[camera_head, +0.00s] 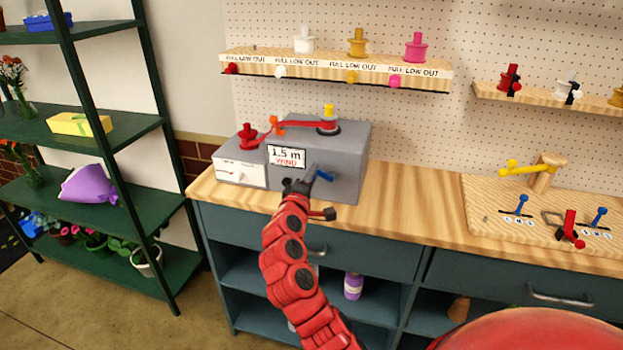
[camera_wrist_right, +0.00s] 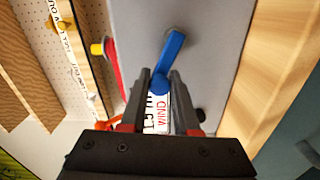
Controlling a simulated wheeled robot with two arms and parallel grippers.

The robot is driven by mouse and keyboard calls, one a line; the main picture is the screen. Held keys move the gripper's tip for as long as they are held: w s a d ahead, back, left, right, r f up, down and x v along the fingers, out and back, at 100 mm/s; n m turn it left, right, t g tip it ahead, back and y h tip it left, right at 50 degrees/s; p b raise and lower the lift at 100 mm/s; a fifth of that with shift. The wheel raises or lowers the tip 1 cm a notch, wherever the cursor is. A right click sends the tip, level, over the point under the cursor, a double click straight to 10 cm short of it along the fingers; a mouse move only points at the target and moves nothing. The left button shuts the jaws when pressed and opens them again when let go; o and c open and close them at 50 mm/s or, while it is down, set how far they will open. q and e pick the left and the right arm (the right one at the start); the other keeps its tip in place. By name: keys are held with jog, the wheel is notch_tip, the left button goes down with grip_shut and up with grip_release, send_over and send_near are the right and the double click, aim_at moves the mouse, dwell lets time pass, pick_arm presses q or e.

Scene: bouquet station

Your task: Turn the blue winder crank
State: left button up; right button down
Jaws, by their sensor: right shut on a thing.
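The blue winder crank (camera_head: 325,175) is on the front of a grey winder box (camera_head: 346,155). In the right wrist view the blue crank (camera_wrist_right: 173,54) runs from its hub down to a knob between my fingers. My right gripper (camera_head: 303,183) is at the front of the box, shut on the crank's knob. In the right wrist view its two dark fingers (camera_wrist_right: 160,88) sit on either side of the knob. A sign (camera_head: 286,157) on the box reads "1.5 m WIND". My left gripper is not in view.
A red ribbon (camera_head: 300,124) runs across the box top between a red spool (camera_head: 247,136) and a yellow-topped post (camera_head: 328,118). A spool shelf (camera_head: 335,68) hangs above. A wooden board with levers (camera_head: 545,215) lies at right. The counter (camera_head: 415,207) between is clear.

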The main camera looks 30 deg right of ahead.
jog(key=shift+s+r, duration=0.1)
jog(key=c, duration=0.7)
grip_release()
jog(key=shift+d, duration=0.1)
jog(key=shift+s+a, duration=0.15)
jog(key=shift+a, duration=0.1)
jog(key=b+v, duration=0.2)
jog(key=v, duration=1.5)
